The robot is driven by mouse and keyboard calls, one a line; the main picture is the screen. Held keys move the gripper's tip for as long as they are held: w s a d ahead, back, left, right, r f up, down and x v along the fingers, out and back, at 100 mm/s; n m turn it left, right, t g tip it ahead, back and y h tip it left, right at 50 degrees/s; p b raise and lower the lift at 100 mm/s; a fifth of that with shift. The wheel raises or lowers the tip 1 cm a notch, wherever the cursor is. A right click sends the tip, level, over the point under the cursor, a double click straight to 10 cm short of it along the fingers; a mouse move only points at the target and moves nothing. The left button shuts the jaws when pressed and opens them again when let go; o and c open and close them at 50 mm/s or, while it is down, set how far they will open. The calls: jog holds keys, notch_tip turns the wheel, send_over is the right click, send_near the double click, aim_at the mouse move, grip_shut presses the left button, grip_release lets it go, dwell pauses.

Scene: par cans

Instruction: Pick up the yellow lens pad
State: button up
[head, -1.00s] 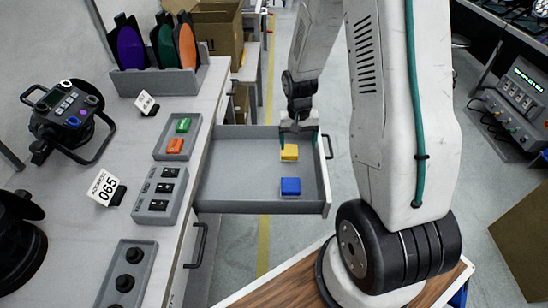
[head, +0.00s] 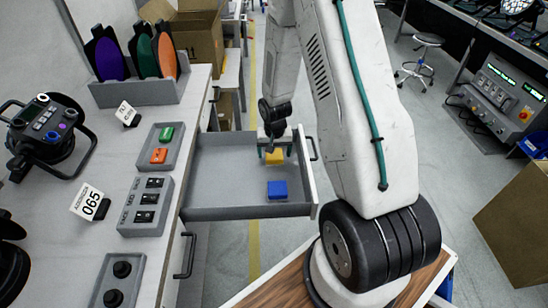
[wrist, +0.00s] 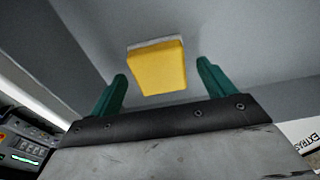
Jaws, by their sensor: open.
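The yellow lens pad (head: 274,157) lies in the open grey drawer (head: 225,212), toward its back right. A blue pad (head: 277,190) lies in front of it in the same drawer. My gripper (head: 274,152) is over the drawer, just above the yellow pad, and hides part of it in the head view. In the wrist view the yellow pad (wrist: 157,68) lies ahead of and between the two green fingertips of my gripper (wrist: 162,76). The fingers stand apart with nothing between them gripped. I cannot tell the exact gap down to the pad.
The drawer's walls surround the pads, with its front panel (head: 309,168) close to the right of my gripper. On the counter are a small tray with green and orange pads (head: 160,146), a switch box (head: 146,205) and a rack of coloured discs (head: 138,91).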

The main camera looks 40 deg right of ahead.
aim_at(274, 154)
jog(key=c, duration=1.2)
jog(key=shift+o, duration=0.2)
notch_tip(274, 154, up, 10)
